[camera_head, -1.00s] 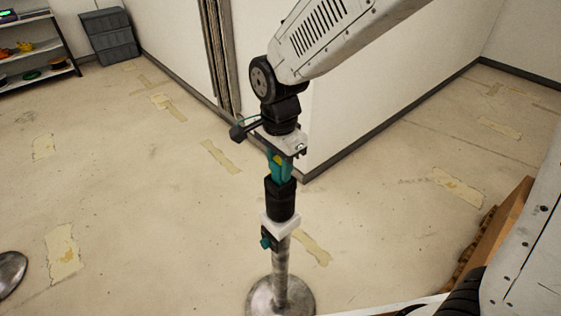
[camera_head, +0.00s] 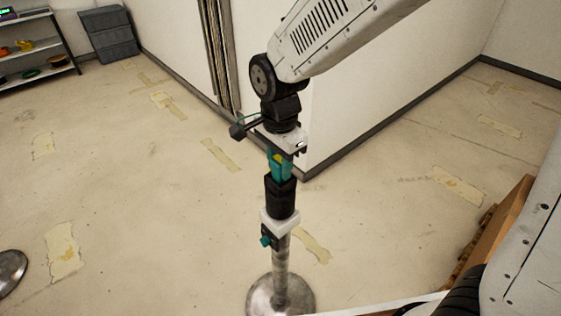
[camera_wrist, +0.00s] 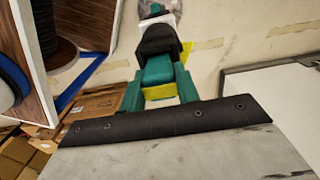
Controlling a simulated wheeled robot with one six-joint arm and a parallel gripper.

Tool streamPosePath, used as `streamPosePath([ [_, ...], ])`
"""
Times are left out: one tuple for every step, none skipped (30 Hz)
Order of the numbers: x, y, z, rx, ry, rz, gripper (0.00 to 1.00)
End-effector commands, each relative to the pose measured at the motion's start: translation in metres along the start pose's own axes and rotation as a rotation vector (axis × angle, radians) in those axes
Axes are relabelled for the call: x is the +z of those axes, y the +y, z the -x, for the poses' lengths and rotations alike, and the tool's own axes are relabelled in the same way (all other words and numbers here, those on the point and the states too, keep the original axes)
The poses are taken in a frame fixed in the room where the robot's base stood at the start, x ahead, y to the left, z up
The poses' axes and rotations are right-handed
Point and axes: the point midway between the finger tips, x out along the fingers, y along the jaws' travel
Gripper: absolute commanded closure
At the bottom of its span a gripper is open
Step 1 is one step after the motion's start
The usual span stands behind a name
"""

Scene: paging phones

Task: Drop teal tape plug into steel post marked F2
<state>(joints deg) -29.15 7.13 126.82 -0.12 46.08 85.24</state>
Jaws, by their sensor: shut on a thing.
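My gripper (camera_head: 281,169) has teal fingers and is shut on the teal tape plug (camera_wrist: 158,69), which shows between the fingertips in the wrist view with a yellow patch below it. The plug is directly over the black sleeve (camera_head: 280,199) at the top of the steel post (camera_head: 282,262). Its lower end meets the sleeve's mouth; how deep it sits inside I cannot tell. The post stands upright on a round steel base (camera_head: 262,296), with a white collar (camera_head: 279,221) and a teal knob (camera_head: 265,241). No F2 marking is legible.
A white wall corner (camera_head: 315,120) stands close behind the gripper. Another round metal base (camera_head: 10,271) is at the left edge. A shelf (camera_head: 38,48) and grey bins (camera_head: 108,35) are at the back left. Cardboard boxes (camera_wrist: 95,103) show in the wrist view. The left floor is mostly clear.

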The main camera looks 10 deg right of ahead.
Motion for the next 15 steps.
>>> streamPosePath([
  [0.0000,-0.0001,0.0000,0.000,0.000,0.000,0.92],
  [0.0000,-0.0001,-0.0001,0.000,0.000,0.000,0.92],
  [0.0000,-0.0001,-0.0004,0.000,0.000,0.000,0.92],
  [0.0000,0.0000,-0.0007,0.000,0.000,0.000,0.92],
  [0.0000,0.0000,-0.0010,0.000,0.000,0.000,0.92],
  [0.0000,0.0000,-0.0017,0.000,0.000,0.000,0.92],
  [0.0000,0.0001,-0.0022,0.001,0.000,0.000,0.92],
  [0.0000,0.0001,-0.0028,0.001,0.000,0.000,0.92],
  [0.0000,0.0001,-0.0036,0.001,0.000,0.000,0.92],
  [0.0000,0.0001,-0.0042,0.001,0.000,0.000,0.92],
  [0.0000,0.0000,-0.0044,0.000,0.000,0.000,0.92],
  [0.0000,-0.0001,-0.0041,0.000,0.000,0.000,0.92],
  [0.0000,-0.0001,-0.0040,0.000,0.000,0.000,0.92],
  [0.0000,-0.0001,-0.0038,0.000,0.000,0.000,0.92],
  [0.0000,-0.0002,-0.0034,0.000,0.000,0.000,0.92],
])
